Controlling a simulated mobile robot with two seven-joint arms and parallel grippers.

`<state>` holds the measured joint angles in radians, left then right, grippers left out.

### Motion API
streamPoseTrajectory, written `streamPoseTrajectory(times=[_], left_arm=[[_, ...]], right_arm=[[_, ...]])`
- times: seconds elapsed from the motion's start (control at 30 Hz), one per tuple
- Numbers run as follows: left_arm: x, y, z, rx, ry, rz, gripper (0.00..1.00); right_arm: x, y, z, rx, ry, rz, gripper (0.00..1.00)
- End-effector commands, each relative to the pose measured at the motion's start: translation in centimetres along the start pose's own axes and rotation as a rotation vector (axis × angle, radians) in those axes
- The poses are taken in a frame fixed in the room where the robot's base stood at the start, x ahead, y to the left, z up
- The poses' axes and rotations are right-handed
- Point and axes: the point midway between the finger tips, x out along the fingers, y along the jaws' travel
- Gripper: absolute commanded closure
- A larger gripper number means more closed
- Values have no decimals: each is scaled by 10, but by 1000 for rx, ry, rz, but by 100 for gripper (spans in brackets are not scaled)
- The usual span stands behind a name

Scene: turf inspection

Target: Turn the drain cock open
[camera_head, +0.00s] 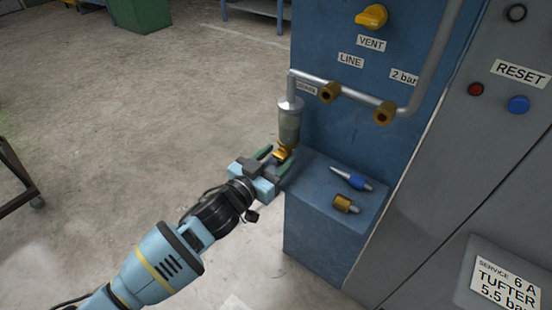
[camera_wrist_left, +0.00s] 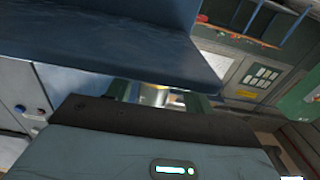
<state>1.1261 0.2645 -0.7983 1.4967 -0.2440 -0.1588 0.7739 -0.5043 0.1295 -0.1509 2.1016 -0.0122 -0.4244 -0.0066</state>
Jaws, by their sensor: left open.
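The drain cock (camera_head: 283,153) is a small brass piece at the bottom of a grey-green cylindrical bowl (camera_head: 289,122) on the pipe at the left edge of the blue panel. My left gripper (camera_head: 278,162) is open, with its green-lined fingers on either side of the cock. I cannot tell whether they touch it. In the left wrist view, a bit of brass (camera_wrist_left: 154,92) shows between the two fingers, mostly hidden behind the gripper body. My right gripper is in neither view.
A blue ledge (camera_head: 318,178) just right of the gripper holds a blue-handled tool (camera_head: 352,178) and a brass fitting (camera_head: 346,204). A yellow vent knob (camera_head: 371,16), a bent grey pipe (camera_head: 430,70) and a grey cabinet (camera_head: 460,150) are farther right. Open floor lies left.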

Motion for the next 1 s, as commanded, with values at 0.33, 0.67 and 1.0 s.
streamPoseTrajectory(times=[0.33,0.67,1.0], left_arm=[[2,0,0,0,0,0,55],[2,0,0,0,0,0,92],[2,1,-4,214,2,-1,92]], right_arm=[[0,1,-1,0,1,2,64],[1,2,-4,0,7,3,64],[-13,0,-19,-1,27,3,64]])
